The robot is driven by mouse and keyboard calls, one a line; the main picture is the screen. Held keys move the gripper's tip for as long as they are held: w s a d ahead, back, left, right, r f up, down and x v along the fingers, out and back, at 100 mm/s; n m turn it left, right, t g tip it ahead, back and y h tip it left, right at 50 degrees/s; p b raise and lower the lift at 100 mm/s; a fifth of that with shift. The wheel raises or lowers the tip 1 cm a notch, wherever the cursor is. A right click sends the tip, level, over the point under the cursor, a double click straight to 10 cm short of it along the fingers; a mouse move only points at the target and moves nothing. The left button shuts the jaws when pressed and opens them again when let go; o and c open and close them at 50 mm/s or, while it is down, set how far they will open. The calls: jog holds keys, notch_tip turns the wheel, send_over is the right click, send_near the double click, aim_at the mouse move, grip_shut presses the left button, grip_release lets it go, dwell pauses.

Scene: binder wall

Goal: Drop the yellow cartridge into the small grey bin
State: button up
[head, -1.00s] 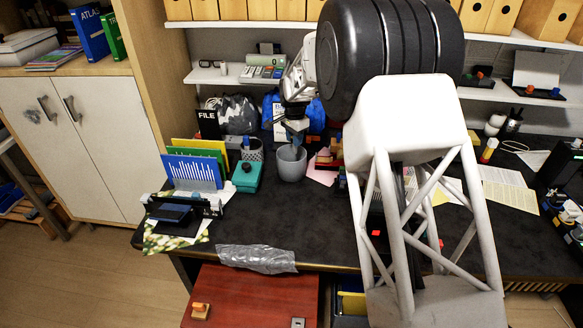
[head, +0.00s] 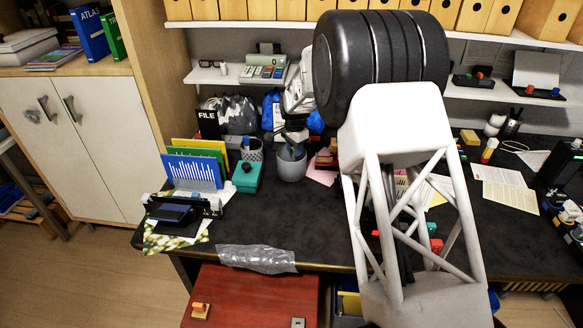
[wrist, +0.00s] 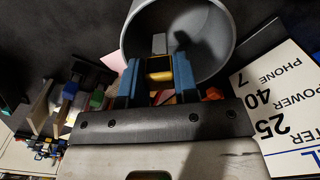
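The small grey bin (head: 291,170) is a round, open cup standing on the dark desk in the head view. It fills the top of the wrist view (wrist: 222,62), with its mouth in front of my fingers. My gripper (head: 291,152) points down at the bin's mouth, its blue fingertips at or just inside the rim; the exact depth is hard to tell. In the wrist view, the blue fingers (wrist: 158,72) are closed on the yellow cartridge (wrist: 159,70), a small yellow and black block. The cartridge is hidden in the head view.
A pen cup (head: 252,152) and a teal box (head: 247,176) stand left of the bin. Coloured blocks (head: 325,158) lie right of it. A white card with printed numbers (wrist: 285,105) is close at the right in the wrist view. The desk in front of the bin is clear.

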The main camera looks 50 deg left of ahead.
jog(key=o, duration=0.5)
jog(key=shift+r, duration=3.9)
